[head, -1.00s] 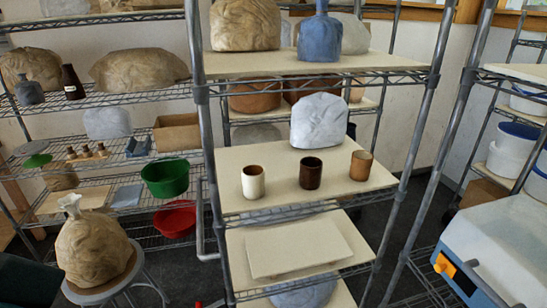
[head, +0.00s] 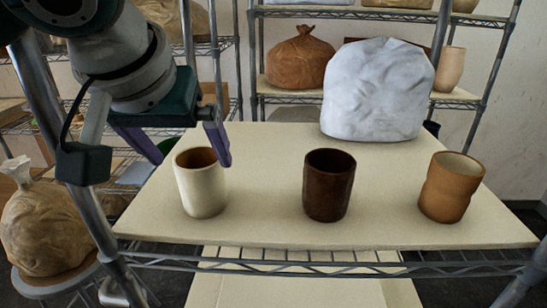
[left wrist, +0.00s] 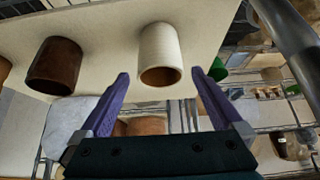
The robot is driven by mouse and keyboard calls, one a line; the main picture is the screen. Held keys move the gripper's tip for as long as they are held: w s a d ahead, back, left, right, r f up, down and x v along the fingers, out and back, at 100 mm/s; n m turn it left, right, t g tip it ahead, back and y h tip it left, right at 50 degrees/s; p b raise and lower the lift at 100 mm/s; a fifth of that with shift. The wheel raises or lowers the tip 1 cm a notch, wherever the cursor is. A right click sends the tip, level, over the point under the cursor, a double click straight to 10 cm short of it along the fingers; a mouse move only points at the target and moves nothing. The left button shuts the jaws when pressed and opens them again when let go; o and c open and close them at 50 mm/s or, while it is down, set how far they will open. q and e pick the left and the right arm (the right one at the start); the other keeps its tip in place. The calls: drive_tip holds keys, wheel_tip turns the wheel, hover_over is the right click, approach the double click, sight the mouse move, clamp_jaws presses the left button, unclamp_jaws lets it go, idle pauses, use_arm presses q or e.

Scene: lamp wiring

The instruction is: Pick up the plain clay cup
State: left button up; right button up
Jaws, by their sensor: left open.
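Three cups stand upright in a row on the shelf board. The orange-brown clay cup (head: 451,190), waisted and without visible glaze, is at the right. A dark brown glossy cup (head: 329,187) is in the middle, and it also shows in the left wrist view (left wrist: 55,66). A cream cup (head: 203,187) with a brown inside is at the left. My left gripper (head: 193,160) is open and empty, its purple fingers behind the cream cup. In the left wrist view the cream cup (left wrist: 160,52) lies beyond and between the open fingertips (left wrist: 160,76). My right gripper is not in view.
The cream shelf board (head: 270,225) has a wire front edge. A large whitish wrapped lump (head: 378,92) stands behind the cups. A metal post (head: 75,180) rises at the left near my arm. The board between the cups is clear.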

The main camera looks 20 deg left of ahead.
sight(202, 182)
use_arm(q)
drive_tip(key=shift+p+x, duration=0.3)
drive_tip(key=shift+x, duration=2.85)
drive_tip(key=shift+r, duration=0.1)
drive_tip(key=shift+c, duration=0.2)
drive_tip(key=c, duration=1.4)
drive_tip(key=shift+r, duration=0.1)
